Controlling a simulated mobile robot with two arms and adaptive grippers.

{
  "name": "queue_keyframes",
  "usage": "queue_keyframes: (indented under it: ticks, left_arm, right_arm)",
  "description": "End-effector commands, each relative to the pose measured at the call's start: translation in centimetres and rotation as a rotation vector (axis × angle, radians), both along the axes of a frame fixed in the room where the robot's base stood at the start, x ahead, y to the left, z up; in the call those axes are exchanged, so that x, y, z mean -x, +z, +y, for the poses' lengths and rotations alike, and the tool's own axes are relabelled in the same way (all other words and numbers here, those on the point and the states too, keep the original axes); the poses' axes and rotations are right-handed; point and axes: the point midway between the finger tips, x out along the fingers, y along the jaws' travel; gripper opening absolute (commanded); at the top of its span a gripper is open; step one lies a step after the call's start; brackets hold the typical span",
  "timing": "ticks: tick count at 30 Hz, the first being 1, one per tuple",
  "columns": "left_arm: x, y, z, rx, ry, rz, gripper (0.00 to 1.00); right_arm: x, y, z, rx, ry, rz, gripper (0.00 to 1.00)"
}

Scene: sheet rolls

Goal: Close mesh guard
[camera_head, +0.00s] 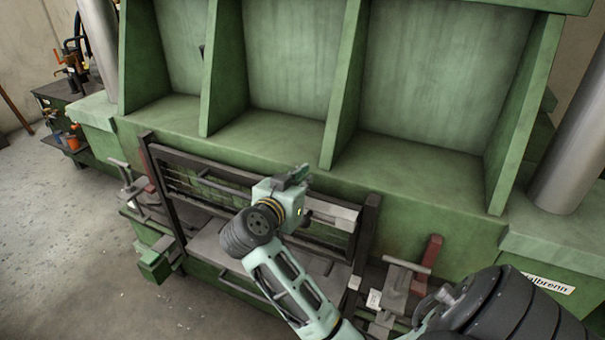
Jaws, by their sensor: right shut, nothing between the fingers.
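The mesh guard (205,164) is a dark frame with wire mesh on the front of the green machine, below its large bays. Its left post (163,195) and right post (364,240) both show. My right arm comes in from the lower right and covers part of the guard's middle and right side. My right gripper (299,174) is shut and empty, in front of the guard's upper rail right of its middle. I cannot tell whether it touches the guard. My left gripper is not in view.
A pale flat table (212,249) lies below the mesh. Clamp fittings with red levers stand at the left (132,186) and right (424,262). A tool cart (62,95) stands at the far left. The concrete floor (60,240) at the left is open.

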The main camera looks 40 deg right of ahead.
Motion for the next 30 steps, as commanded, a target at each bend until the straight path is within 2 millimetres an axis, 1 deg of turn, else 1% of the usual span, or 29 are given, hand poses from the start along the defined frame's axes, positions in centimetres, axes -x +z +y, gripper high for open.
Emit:
queue_keyframes:
  ticks: [11,14,17,20,23,30]
  left_arm:
    - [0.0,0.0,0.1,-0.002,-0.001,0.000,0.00]
    - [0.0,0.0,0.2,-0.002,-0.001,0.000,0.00]
    - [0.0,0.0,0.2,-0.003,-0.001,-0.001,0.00]
    - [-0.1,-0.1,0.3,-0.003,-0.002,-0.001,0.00]
    - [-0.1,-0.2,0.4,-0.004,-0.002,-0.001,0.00]
    - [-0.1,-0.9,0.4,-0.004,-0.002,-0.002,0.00]
  right_arm:
    - [0.0,-0.2,0.0,0.001,-0.001,0.001,0.00]
    - [0.0,-0.7,0.0,0.000,0.000,0.003,0.00]
    - [0.0,-1.9,0.0,-0.001,0.000,0.006,0.00]
    - [0.1,-3.9,0.0,-0.001,0.000,0.012,0.00]
    - [0.2,-6.7,0.1,-0.004,0.000,0.014,0.00]
    - [0.2,-14.5,0.1,-0.005,0.000,0.014,0.00]
